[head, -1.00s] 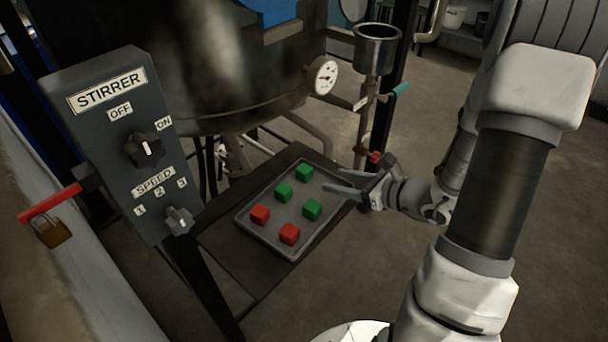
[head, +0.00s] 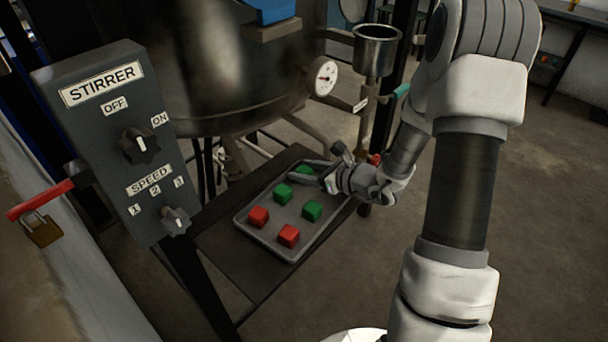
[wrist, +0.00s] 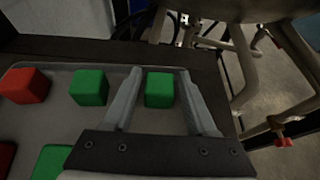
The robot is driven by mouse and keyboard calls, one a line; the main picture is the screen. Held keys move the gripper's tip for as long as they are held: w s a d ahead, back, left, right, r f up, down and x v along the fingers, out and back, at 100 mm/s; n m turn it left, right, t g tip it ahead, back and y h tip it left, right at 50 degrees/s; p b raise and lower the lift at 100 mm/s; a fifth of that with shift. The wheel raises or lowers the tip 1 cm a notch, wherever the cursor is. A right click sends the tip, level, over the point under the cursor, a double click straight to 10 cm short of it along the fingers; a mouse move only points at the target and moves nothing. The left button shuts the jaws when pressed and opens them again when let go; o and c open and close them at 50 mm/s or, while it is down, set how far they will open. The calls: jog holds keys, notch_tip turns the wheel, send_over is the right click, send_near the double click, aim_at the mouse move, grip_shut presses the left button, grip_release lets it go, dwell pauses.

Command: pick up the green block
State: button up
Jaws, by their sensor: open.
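A grey tray (head: 270,246) on a dark stand holds several blocks. Three are green: one at the far corner (head: 304,170), one left of it (head: 283,193) and one nearer me (head: 312,210). In the head view my gripper (head: 296,171) reaches over the tray's far right edge and partly hides the far green block. In the wrist view my open gripper (wrist: 164,86) has one finger on each side of a green block (wrist: 159,90). Neither finger visibly grips it. A second green block (wrist: 89,87) is just left of the left finger.
Two red blocks (head: 258,216) (head: 288,235) lie at the tray's near side. The stirrer control box (head: 110,140) stands at left. The dark vessel (head: 220,70) and a metal funnel (head: 375,50) rise behind the tray. Pipes are close beyond the stand.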

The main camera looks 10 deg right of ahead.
aim_at(308, 169)
grip_shut()
jog(key=shift+r, duration=0.1)
jog(key=shift+r, duration=0.45)
jog(key=r+p, duration=0.1)
jog(key=r, duration=0.3)
jog(key=shift+d+p, duration=0.35)
jog(key=shift+d, duration=0.05)
jog(key=d+r+p, duration=0.1)
jog(key=d+r, duration=0.2)
jog(key=d, duration=0.2)
jog(key=w+d+r+p, duration=0.1)
jog(key=d+r, duration=0.2)
jog(key=d, duration=0.3)
jog(key=shift+a, duration=0.2)
